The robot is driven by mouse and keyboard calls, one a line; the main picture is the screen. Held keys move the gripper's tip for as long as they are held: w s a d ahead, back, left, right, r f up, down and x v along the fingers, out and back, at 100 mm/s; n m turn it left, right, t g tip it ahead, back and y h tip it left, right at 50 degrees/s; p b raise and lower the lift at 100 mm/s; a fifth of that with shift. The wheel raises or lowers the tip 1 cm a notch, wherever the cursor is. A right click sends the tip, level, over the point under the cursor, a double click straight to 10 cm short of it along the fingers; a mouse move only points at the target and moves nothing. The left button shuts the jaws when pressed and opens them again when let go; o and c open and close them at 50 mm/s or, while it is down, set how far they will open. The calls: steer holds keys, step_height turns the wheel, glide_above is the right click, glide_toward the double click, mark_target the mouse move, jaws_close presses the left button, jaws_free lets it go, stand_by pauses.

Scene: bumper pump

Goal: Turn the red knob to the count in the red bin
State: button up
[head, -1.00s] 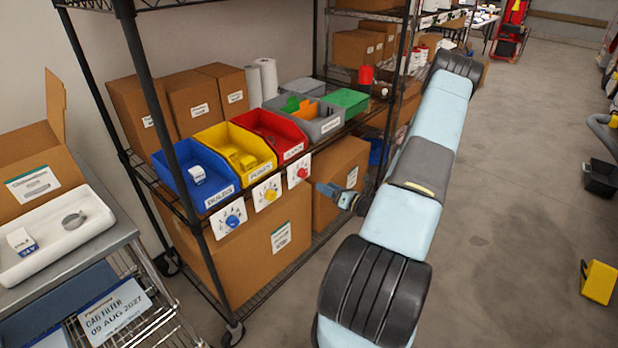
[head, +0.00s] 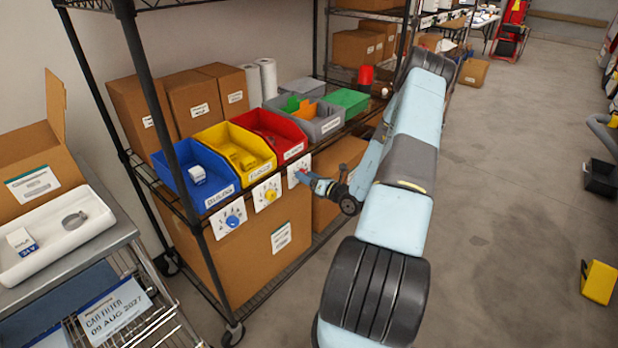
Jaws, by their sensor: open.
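The red bin (head: 276,138) sits on the shelf to the right of the yellow bin; its contents cannot be counted from here. Below it a white dial card (head: 292,168) hangs on the shelf edge. The red knob on that card is hidden or nearly hidden behind my gripper. My gripper (head: 304,176) is open, its fingers at the front of the red dial card; I cannot tell whether they touch the knob.
The blue bin (head: 184,192) and yellow bin (head: 228,136) stand to the left, with a blue knob (head: 232,221) and yellow knob (head: 270,195) on cards below. A grey bin (head: 322,128) stands to the right. Boxes (head: 262,262) fill the lower shelf.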

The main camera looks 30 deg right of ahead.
steer(key=c, duration=1)
steer(key=shift+d, duration=0.15)
steer(key=shift+c, duration=0.2)
steer(key=shift+d+n, duration=0.1)
steer(key=shift+n, duration=3.7)
